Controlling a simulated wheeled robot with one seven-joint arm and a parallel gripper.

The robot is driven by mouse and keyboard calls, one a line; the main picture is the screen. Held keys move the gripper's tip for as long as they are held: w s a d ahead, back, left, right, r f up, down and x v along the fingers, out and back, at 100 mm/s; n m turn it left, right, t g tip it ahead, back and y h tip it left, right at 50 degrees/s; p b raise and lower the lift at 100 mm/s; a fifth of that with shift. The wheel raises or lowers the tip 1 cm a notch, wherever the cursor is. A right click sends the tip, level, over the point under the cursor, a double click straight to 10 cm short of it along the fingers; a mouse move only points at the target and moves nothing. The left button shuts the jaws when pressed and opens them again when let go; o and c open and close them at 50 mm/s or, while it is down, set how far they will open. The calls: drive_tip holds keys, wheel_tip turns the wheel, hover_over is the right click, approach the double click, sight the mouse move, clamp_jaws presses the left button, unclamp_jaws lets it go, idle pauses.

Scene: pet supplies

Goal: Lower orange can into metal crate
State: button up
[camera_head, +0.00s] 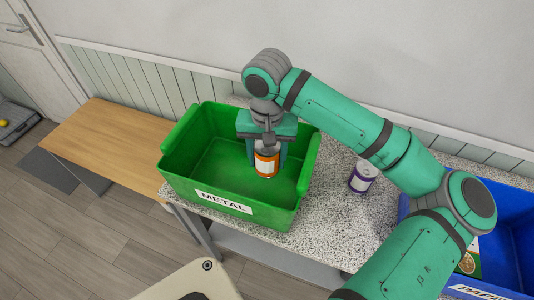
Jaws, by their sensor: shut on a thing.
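The orange can (266,162), with a white band and a pale top part, is inside the outline of the green metal crate (187,186). The crate carries a white label reading METAL on its front wall. My gripper (265,157) points down over the crate, with a finger on each side of the can, and is shut on it. The can looks upright. I cannot tell from this view whether its base touches the crate floor. The gripper body hides part of the can's top and the crate's back wall.
The crate stands on a speckled counter (331,222). A purple and white can (362,178) stands on the counter right of the crate. A blue crate (515,227) with a carton (470,262) is at the far right. A wooden table (110,140) at left is bare.

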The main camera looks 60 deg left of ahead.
sight(267, 167)
drive_tip(key=shift+f, duration=2)
drive_tip(key=o, duration=1.1)
wheel_tip(267, 167, up, 11)
drive_tip(key=shift+f, duration=0.15)
